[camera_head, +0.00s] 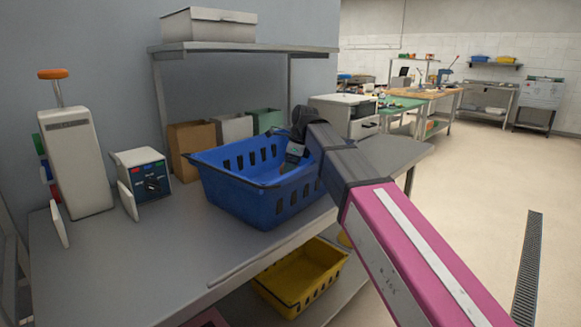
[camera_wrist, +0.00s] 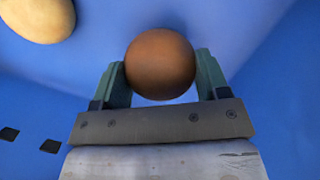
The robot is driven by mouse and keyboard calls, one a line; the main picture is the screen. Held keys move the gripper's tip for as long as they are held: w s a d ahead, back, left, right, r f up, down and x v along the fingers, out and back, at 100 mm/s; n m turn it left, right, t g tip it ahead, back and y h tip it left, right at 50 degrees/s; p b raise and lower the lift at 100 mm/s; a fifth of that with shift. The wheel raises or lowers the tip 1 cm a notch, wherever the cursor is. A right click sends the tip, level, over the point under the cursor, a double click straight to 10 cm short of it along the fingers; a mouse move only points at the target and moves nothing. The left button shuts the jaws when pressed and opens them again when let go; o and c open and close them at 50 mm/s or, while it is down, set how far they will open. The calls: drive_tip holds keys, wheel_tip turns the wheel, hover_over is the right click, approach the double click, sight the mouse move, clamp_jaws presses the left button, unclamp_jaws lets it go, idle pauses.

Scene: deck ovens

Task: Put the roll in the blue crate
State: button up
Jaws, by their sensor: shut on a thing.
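A round brown roll (camera_wrist: 160,63) is between the two green fingers of my gripper (camera_wrist: 160,78) in the wrist view. My gripper is shut on it. Blue walls and floor of the blue crate (camera_wrist: 265,110) surround it in that view. In the head view the blue crate (camera_head: 262,200) stands on the grey table, and my gripper (camera_head: 294,155) reaches down into it from the right. The crate wall and my arm hide the roll there. I cannot tell whether the roll touches the crate floor. A paler, tan rounded thing (camera_wrist: 38,15) lies in the crate at the upper left of the wrist view.
The grey table (camera_head: 150,250) has free room in front of the crate. A blue-fronted box (camera_head: 142,175) and a tall white device (camera_head: 78,160) stand left. Brown, white and green bins stand behind, under a shelf (camera_head: 240,48). A yellow crate (camera_head: 300,277) sits below.

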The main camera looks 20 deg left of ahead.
drive_tip(key=shift+f, duration=0.55)
drive_tip(key=o, duration=0.9)
drive_tip(key=shift+r, duration=0.55)
drive_tip(key=v, duration=1.2)
